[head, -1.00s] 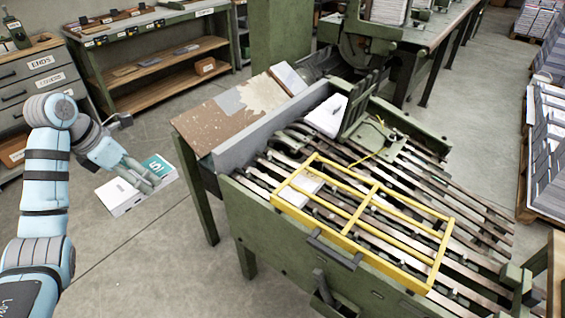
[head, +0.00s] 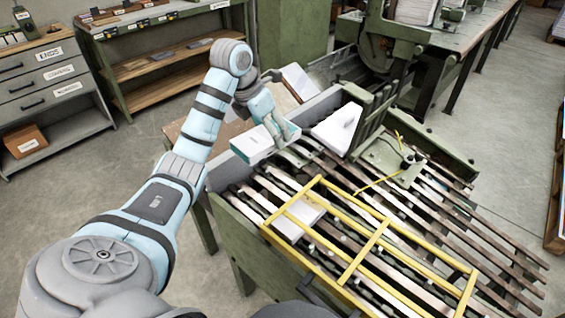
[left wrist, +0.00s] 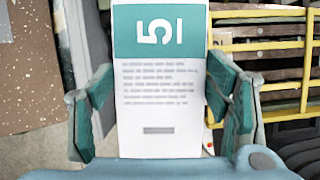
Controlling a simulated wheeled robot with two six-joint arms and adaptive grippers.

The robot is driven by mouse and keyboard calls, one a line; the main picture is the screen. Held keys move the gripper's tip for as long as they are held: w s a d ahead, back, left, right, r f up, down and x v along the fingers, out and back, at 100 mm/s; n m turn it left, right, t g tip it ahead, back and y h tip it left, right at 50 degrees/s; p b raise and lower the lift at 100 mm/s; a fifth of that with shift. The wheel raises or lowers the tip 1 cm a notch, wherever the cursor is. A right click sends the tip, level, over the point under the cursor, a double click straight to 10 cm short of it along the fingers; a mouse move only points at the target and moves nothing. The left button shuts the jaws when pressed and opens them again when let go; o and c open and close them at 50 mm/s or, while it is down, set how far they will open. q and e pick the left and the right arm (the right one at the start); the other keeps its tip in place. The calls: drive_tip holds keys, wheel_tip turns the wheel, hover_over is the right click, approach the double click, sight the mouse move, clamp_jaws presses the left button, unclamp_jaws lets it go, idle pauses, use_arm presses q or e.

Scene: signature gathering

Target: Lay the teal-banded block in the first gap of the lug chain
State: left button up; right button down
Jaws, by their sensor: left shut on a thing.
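My left gripper (head: 277,128) is shut on a white block with a teal band, the teal-banded block (head: 252,148). In the left wrist view the block (left wrist: 158,115) lies between the two fingers, its teal band marked 5 at the far end. In the head view the block is above the far left end of the lug chain (head: 400,225), a bed of long metal rails. A yellow frame (head: 366,250) with crossbars lies over the rails. A white block (head: 292,226) lies at its left end. My right gripper is not in view.
A white stack (head: 338,128) stands in a holder behind the rails, beside green uprights (head: 378,110). A grey side wall (head: 225,172) edges the machine near the held block. A speckled brown board (left wrist: 25,60) shows at left in the left wrist view.

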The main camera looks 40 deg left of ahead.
use_arm(q)
drive_tip(key=shift+n, duration=0.5)
drive_tip(key=f+b, duration=0.3)
drive_tip(key=f, duration=0.3)
drive_tip(key=f+b, duration=0.4)
drive_tip(key=f, duration=0.3)
drive_tip(key=f+b, duration=0.3)
drive_tip(key=f, duration=0.3)
drive_tip(key=shift+s+a+f, duration=0.1)
drive_tip(key=shift+a+f, duration=0.2)
drive_tip(key=shift+f, duration=0.25)
drive_tip(key=o, duration=1.4)
drive_tip(key=shift+c, duration=0.2)
drive_tip(key=p+v, duration=0.3)
drive_tip(key=v, duration=0.9)
